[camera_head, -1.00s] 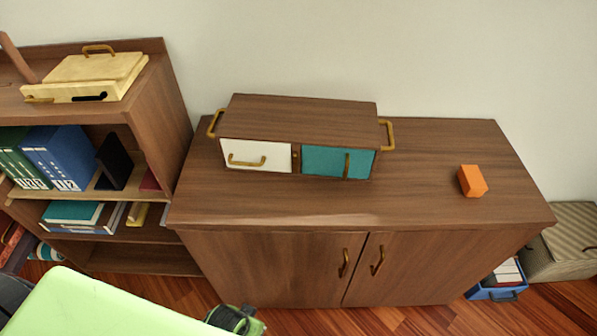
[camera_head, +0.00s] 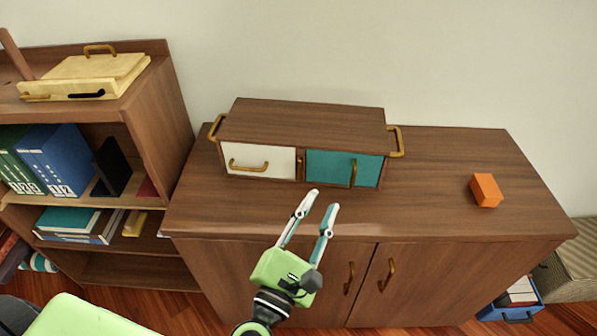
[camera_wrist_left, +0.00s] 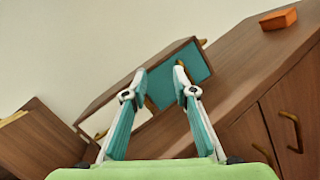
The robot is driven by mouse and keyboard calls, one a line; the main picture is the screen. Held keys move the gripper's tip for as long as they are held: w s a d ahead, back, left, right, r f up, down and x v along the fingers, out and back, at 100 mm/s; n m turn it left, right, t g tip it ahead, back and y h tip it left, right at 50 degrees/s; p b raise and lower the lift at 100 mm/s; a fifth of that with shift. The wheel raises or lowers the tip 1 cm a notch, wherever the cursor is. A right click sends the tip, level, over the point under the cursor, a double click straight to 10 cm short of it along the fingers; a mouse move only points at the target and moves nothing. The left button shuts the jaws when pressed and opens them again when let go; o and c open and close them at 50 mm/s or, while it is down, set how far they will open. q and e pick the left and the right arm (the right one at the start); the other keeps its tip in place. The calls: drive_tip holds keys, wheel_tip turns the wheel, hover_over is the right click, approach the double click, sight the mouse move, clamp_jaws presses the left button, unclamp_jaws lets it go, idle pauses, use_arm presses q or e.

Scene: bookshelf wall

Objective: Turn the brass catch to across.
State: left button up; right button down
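The small brass catch (camera_head: 299,163) sits on the post between the white drawer front (camera_head: 246,155) and the teal door (camera_head: 330,166) of the wooden box (camera_head: 305,121). It looks upright, but it is too small to be sure. The teal door carries an upright brass handle (camera_head: 353,173). My left gripper (camera_head: 325,199) is open and empty, in front of and below the box, apart from the catch. In the left wrist view its fingers (camera_wrist_left: 160,72) frame the box front, with the teal door (camera_wrist_left: 196,63) ahead; the catch is not clear there. My right gripper is out of view.
The box stands on a cabinet (camera_head: 430,215) and has brass side handles (camera_head: 397,141). An orange block (camera_head: 486,190) lies to the right. A bookshelf (camera_head: 165,100) with books stands at left. The cabinet top before the box is clear.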

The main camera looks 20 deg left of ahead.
sight(299, 166)
use_arm(q)
drive_tip(key=a+f+n+g+y, duration=0.2)
drive_tip(key=a+f+n+y, duration=0.35)
drive_tip(key=n, duration=0.45)
drive_tip(key=shift+y, duration=0.25)
drive_tip(key=w+p, duration=0.1)
drive_tip(key=w, duration=0.3)
drive_tip(key=w+a+p, duration=0.1)
drive_tip(key=w, duration=0.3)
drive_tip(key=w+a+p, duration=0.1)
drive_tip(key=w, duration=0.3)
drive_tip(key=shift+w+a+r, duration=0.25)
drive_tip(key=shift+w+a, duration=0.1)
drive_tip(key=shift+w, duration=0.45)
clamp_jaws()
